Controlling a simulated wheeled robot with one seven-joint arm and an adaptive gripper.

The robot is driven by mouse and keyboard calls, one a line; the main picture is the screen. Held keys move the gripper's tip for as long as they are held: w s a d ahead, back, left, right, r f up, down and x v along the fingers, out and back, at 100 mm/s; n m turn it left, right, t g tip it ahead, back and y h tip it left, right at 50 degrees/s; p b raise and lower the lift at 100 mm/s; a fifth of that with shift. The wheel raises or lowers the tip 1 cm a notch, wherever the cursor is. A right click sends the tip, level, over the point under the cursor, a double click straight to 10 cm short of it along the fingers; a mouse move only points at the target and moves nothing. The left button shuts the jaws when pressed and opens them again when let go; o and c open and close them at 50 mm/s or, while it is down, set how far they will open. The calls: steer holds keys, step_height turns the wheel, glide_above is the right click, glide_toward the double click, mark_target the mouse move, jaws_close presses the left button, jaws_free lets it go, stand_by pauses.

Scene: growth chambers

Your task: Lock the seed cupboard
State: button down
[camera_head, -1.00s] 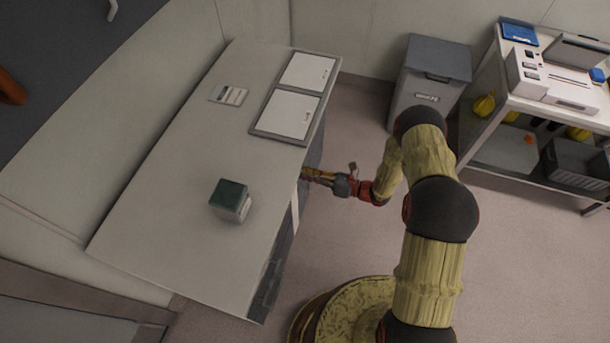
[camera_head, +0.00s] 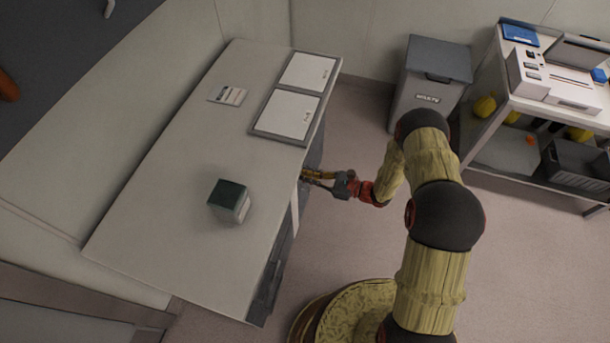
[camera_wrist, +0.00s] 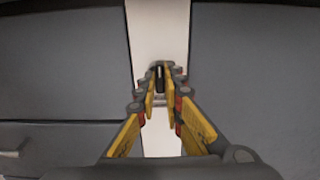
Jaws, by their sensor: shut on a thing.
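The seed cupboard's front shows in the wrist view as a white upright strip (camera_wrist: 158,30) between grey panels (camera_wrist: 250,70). A small dark lock key or knob (camera_wrist: 159,79) stands upright on the strip; I cannot tell which it is. My gripper (camera_wrist: 160,92) is shut on it, with a yellow finger on each side. In the head view my gripper (camera_head: 306,177) reaches the front under the counter edge.
A grey bin (camera_head: 430,80) and a shelf cart (camera_head: 500,125) stand at the back right. The floor between is clear.

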steer(key=shift+f, duration=0.1)
steer(key=c, duration=1.9)
jaws_free()
steer(key=v, duration=1.2)
